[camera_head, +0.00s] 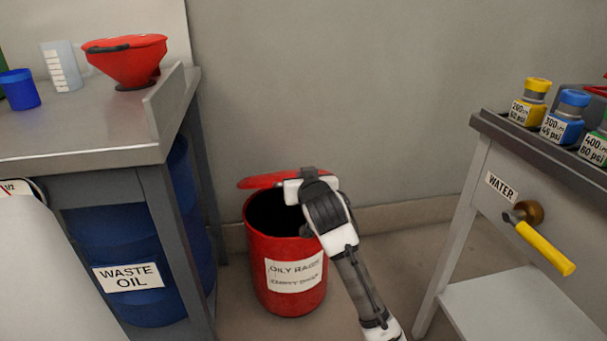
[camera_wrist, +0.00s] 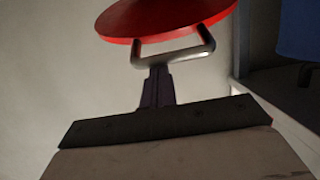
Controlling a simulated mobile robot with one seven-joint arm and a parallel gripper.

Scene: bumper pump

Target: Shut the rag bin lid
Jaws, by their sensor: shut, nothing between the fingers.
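The rag bin (camera_head: 260,270) is a red can with a white "OILY RAGS" label, standing on the floor between two benches. Its red lid (camera_head: 262,181) is raised at the back, and the dark opening shows below it. In the wrist view the lid (camera_wrist: 165,14) is at the top, with a metal loop handle (camera_wrist: 172,56) on its near side. My gripper (camera_wrist: 160,75) is shut and empty, its tip at or just below the handle; I cannot tell whether they touch. In the head view my arm reaches over the bin's right side and hides the gripper's fingertips.
A metal bench (camera_head: 90,135) at left carries a red funnel (camera_head: 126,60), a clear measuring jug (camera_head: 62,66) and a blue cup (camera_head: 20,89). A blue waste oil drum (camera_head: 180,205) stands under it. At right, a bench has a yellow-handled water valve (camera_head: 545,248) sticking out. Floor near the bin is clear.

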